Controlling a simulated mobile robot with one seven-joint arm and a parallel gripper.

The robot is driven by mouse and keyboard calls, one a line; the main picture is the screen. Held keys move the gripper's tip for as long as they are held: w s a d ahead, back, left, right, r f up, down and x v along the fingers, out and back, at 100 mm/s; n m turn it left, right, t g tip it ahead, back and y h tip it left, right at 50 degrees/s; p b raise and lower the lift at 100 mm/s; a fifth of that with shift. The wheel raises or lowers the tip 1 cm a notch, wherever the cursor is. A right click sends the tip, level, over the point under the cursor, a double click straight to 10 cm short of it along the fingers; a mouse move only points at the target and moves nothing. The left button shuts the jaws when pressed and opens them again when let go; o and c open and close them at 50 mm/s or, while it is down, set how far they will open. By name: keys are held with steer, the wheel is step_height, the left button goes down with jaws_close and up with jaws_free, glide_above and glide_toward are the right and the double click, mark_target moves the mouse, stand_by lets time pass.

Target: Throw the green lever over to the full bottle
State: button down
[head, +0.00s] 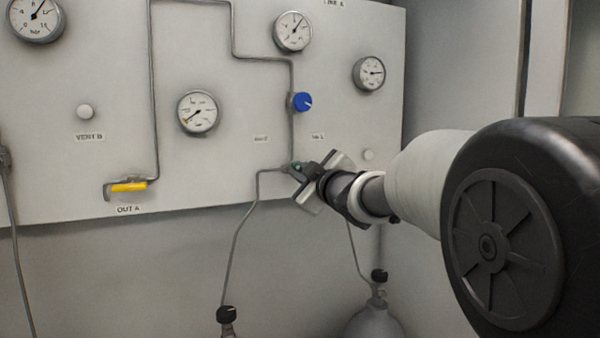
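The green lever (297,166) shows only as a small green patch at the pipe junction low on the panel. My gripper (304,174) is right at it and hides most of it. The fingertips are hidden, so I cannot tell whether they touch or grip the lever. Two gas bottles stand below the panel, a left bottle (227,328) and a right bottle (376,322), each with a black knob on top. The left gauge (198,112) has its needle at lower left, near the low end. The right gauge (369,73) has its needle pointing right, well up the scale.
A blue knob (302,102) sits on the pipe above the lever. A yellow lever (129,187) lies level at OUT A on the left. Thin hoses run down to the bottles. My arm fills the right side.

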steer(key=shift+r+m+p, duration=0.1)
steer(key=shift+m+p, duration=0.2)
steer(key=shift+d+r+m+p, duration=0.1)
steer(key=shift+m+p, duration=1)
steer(key=shift+m, duration=0.1)
steer(key=m+p, duration=0.2)
steer(key=shift+m, duration=0.4)
steer(key=m+p, duration=0.3)
steer(key=m, duration=0.2)
steer(key=shift+d, duration=0.15)
steer(key=m+p, duration=0.2)
steer(key=m, duration=0.2)
steer(key=shift+w, duration=0.1)
steer(key=shift+f+m+p, duration=0.2)
steer(key=shift+m+p, duration=0.6)
steer(key=shift+m, duration=0.7)
steer(key=c, duration=1.8)
jaws_free()
